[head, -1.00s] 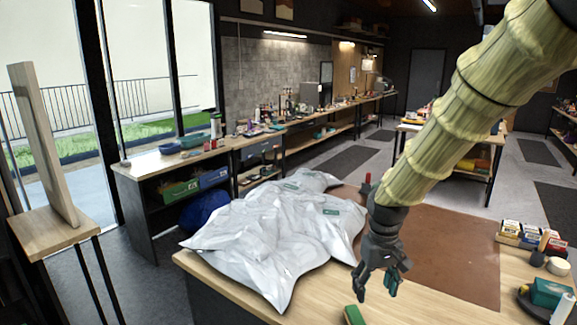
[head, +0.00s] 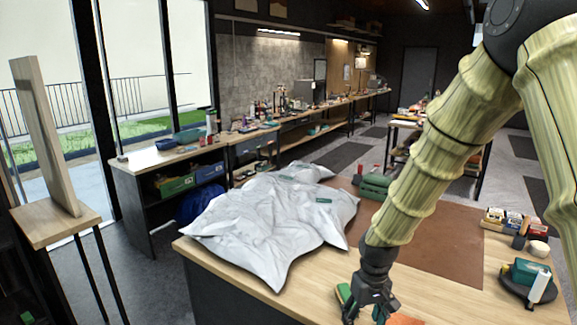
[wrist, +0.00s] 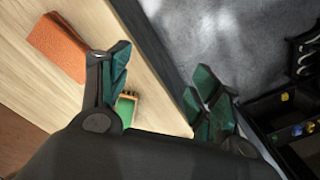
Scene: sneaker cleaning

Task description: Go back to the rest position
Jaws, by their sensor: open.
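My gripper (head: 370,315) is open and empty, pointing down at the near edge of the wooden table (head: 462,308). In the wrist view my gripper (wrist: 163,80) has its fingers spread, with nothing between the tips. A green brush (head: 343,292) lies on the table just beside and behind my gripper in the head view. It also shows partly behind a finger in the wrist view (wrist: 124,108). An orange block (head: 405,320) lies right of my gripper, cut off by the picture edge; the wrist view shows it (wrist: 58,45) more fully.
A crumpled white bag (head: 265,225) covers the table's left part. A brown mat (head: 450,240) lies in the middle, with a green object (head: 374,187) at its far edge. Small boxes (head: 505,220) and a dark round tray (head: 515,290) stand at right. Floor shows beyond the table edge.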

